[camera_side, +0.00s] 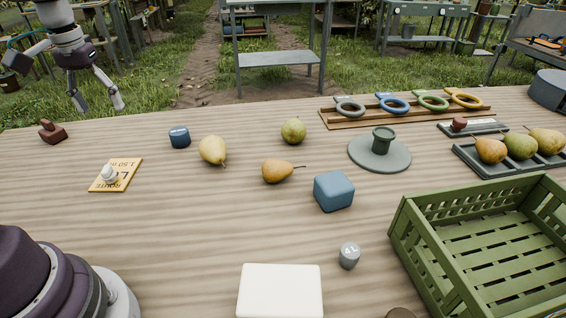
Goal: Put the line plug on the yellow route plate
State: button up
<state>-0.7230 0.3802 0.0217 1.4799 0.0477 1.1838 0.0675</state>
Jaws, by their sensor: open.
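The yellow route plate (127,174) lies flat at the left of the table, with dark lettering on it. A small white knobbed piece (109,173), which looks like the line plug, rests on the left part of the plate and covers some of the lettering. Whether it is upright or tilted is too small to tell. My gripper (99,106) is at the upper left, raised, open and empty. Its fingers point down, apart from the plate and the white piece, which lie lower in the picture.
A brown stamp-like block (53,133) and a dark blue cylinder (180,138) flank the space behind the plate. Loose pears (213,150), a blue cube (333,191) and a grey weight (349,256) lie mid-table. A green crate (420,246) fills the right front.

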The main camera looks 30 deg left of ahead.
jog(key=s+d+r+m+t, duration=0.1)
jog(key=s+d+m+t, duration=0.1)
jog(key=d, duration=0.8)
jog(key=s+d+r+m+t, duration=0.1)
jog(key=s+d+m+t, duration=0.1)
jog(key=d+m, duration=0.3)
jog(key=s+d, duration=0.1)
jog(key=d, duration=0.3)
jog(key=shift+s+d+r+t+h, duration=0.3)
jog(key=shift+s+d+r+h, duration=0.1)
